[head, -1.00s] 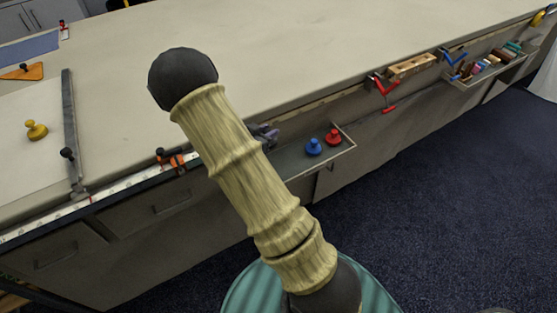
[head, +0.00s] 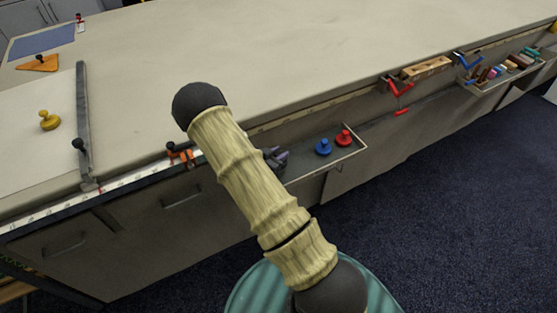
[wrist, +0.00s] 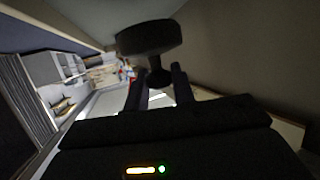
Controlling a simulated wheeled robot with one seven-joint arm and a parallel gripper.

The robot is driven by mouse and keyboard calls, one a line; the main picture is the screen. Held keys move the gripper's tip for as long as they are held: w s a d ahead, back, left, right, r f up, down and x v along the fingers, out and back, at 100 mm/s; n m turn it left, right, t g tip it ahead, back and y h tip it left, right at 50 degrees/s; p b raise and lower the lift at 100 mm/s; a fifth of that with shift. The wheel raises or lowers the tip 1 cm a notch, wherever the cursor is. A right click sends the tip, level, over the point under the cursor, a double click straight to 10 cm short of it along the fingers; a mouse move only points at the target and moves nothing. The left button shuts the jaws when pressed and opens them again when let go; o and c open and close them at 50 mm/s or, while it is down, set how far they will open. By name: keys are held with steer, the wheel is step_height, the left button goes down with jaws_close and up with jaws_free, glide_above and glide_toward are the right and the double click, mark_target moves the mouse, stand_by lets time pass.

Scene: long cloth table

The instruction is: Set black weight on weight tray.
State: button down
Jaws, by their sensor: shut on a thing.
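The black weight (wrist: 150,38) is a dark knob with a wide round disc, seen close up in the wrist view. My gripper (wrist: 158,82) is shut on its narrow neck, with the disc beyond the fingertips. In the head view my gripper (head: 278,157) shows only in part, at the left end of the weight tray (head: 310,172); my arm hides the rest, and I cannot make out the black weight there. The tray is a shallow shelf on the table's front side. A blue weight (head: 323,147) and a red weight (head: 343,138) stand at its right part.
An orange clamp (head: 180,153) sits on the table edge left of my arm. A yellow weight (head: 49,120) stands on the white sheet beside a grey bar (head: 83,125). Red-handled (head: 398,88) and blue-handled tools hang farther right. The table's middle is bare.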

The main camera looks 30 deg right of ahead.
steer(key=shift+f, duration=1.6)
steer(key=shift+f, duration=0.15)
steer(key=c, duration=1.2)
jaws_free()
steer(key=shift+a, duration=0.15)
steer(key=v, duration=1.2)
steer(key=shift+s, duration=0.1)
steer(key=shift+d, duration=0.2)
